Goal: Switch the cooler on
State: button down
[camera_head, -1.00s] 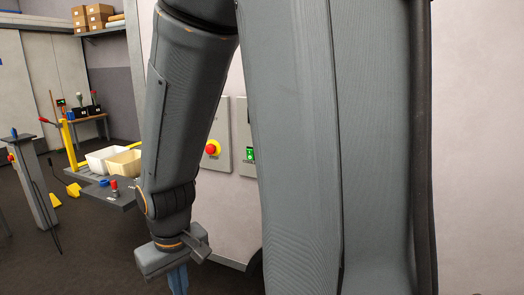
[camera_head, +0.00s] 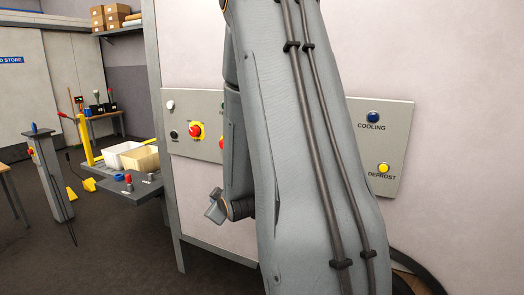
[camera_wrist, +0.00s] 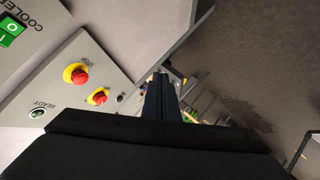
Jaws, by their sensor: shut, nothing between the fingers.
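The cooler switch (camera_wrist: 12,30) shows in the wrist view at the upper left edge, under the letters "COOLE". It is a green rocker with white marks, partly cut off by the frame. It sits on a grey wall panel (camera_wrist: 88,48). In the head view the panel (camera_head: 400,110) is partly behind my arm, and I cannot make out the switch there. My gripper (camera_wrist: 160,95) is shut and empty, its dark fingers pointing away to the right of the panel, apart from the switch. In the head view its fingers are hidden.
A READY lamp (camera_wrist: 37,113) is near. COOLING (camera_head: 373,117) and DEFROST (camera_head: 383,167) lamps are at right. Bins (camera_head: 138,159) stand on a bench at left.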

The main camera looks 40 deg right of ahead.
jog(key=s+d+r+n+t+h+b, duration=0.1)
jog(key=d+r+n+t+h, duration=0.2)
jog(key=d, duration=1)
notch_tip(320, 180, up, 4)
jog(key=t+h, duration=0.1)
jog(key=t, duration=0.2)
jog(key=shift+s+f+n+t, duration=0.15)
jog(key=shift+s+n+t, duration=0.15)
jog(key=shift+t, duration=0.1)
jog(key=shift+w+d, duration=0.1)
jog(key=shift+d, duration=0.1)
jog(key=w+d+r+p, duration=0.1)
jog(key=w+d+r, duration=0.2)
jog(key=d, duration=0.4)
jog(key=shift+d+r, duration=0.15)
jog(key=shift+d, duration=0.05)
dwell(0.7)
jog(key=shift+w+d+r, duration=0.15)
jog(key=shift+w+d, duration=0.05)
jog(key=shift+d, duration=0.15)
